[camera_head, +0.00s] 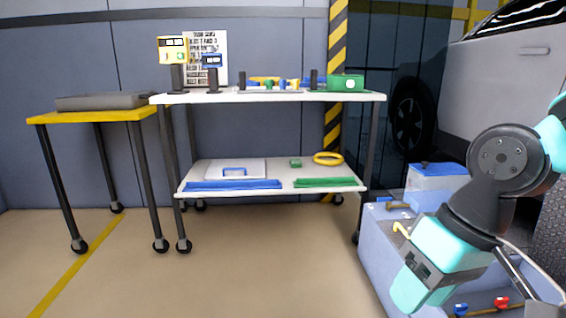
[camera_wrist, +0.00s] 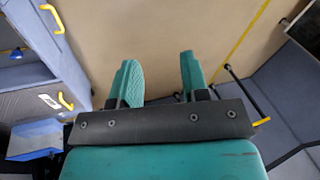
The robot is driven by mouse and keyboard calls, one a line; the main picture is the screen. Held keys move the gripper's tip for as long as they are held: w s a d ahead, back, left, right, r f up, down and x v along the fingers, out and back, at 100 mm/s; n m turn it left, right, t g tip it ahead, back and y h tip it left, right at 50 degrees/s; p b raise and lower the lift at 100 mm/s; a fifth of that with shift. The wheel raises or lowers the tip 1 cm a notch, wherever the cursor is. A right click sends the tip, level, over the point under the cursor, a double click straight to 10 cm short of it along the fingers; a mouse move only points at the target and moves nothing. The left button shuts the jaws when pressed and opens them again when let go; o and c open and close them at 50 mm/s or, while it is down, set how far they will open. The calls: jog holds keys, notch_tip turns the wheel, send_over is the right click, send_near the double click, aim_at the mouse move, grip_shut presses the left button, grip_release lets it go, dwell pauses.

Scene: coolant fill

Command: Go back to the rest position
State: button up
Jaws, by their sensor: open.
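My arm reaches in from the right edge in the head view, its dark joint and teal wrist angled down over the grey-blue box-like unit (camera_head: 376,255). My gripper (camera_wrist: 160,80) shows in the wrist view with its two teal fingers apart and nothing between them. Beyond the fingers is bare tan floor (camera_wrist: 165,30). In the head view the fingertips are hard to make out, at or below the lower edge of the arm.
A white-topped cart (camera_head: 270,97) stands at the back with gauges and a green box (camera_head: 345,83). A yellow-topped table (camera_head: 95,116) is at left. A grey vehicle (camera_head: 500,70) is behind my arm. Yellow handles (camera_wrist: 52,18) show at left in the wrist view. Floor at front left is clear.

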jog(key=s+a+n, duration=0.2)
jog(key=s+n, duration=0.1)
jog(key=s, duration=0.4)
notch_tip(320, 180, up, 38)
jog(key=p, duration=3.7)
jog(key=shift+w, duration=0.15)
jog(key=shift+f, duration=0.1)
